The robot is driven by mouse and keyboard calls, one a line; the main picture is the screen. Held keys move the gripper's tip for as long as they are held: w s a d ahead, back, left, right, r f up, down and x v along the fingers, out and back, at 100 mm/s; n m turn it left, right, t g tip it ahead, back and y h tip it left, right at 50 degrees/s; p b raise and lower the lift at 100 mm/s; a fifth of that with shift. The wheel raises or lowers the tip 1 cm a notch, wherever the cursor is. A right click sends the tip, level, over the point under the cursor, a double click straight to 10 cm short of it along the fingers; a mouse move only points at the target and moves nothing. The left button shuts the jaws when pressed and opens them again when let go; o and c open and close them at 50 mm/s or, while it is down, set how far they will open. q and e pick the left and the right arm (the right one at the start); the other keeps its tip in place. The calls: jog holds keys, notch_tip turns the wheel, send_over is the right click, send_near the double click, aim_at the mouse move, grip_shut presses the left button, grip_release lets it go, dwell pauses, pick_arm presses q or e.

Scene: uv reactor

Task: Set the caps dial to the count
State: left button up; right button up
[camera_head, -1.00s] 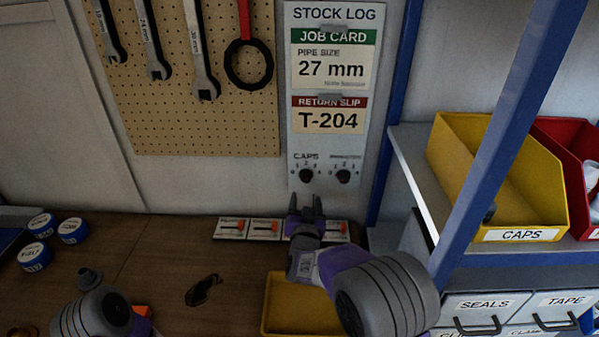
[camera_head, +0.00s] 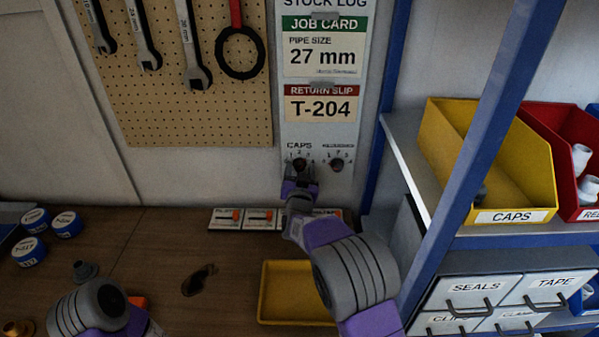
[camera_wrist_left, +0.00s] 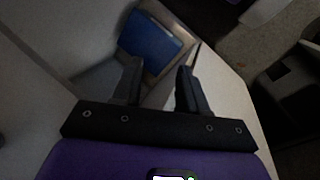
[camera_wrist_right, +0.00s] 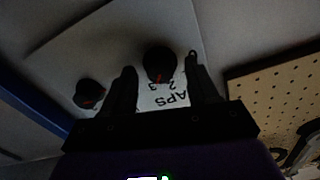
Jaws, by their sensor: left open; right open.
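The caps dial (camera_head: 299,164) is a round black knob under the word CAPS, low on the stock log board (camera_head: 325,128). My right gripper (camera_head: 300,176) is at the dial with its fingers pointing up toward the board. In the right wrist view the dial (camera_wrist_right: 160,62) lies between the two open fingers, with a gap on each side. Its red mark faces the printed numbers; which number it marks is unclear. My left gripper (camera_wrist_left: 157,67) is open and empty, away from the board. Its fingers are not visible in the head view.
A second dial (camera_head: 337,164) sits just right of the caps dial. A yellow CAPS bin (camera_head: 515,200) is on the shelf behind a blue post (camera_head: 488,135). A yellow tray (camera_head: 290,291) and small cards (camera_head: 225,219) are on the bench below the board.

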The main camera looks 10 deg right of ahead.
jog(key=c, duration=1)
jog(key=shift+c, duration=0.2)
jog(key=shift+n, duration=0.3)
jog(key=n+p, duration=0.2)
jog(key=n, duration=0.1)
jog(key=shift+a+n+p, duration=0.1)
jog(key=shift+n+p, duration=0.55)
jog(key=shift+n, duration=1.35)
jog(key=o, duration=1)
jog(key=shift+o, duration=0.2)
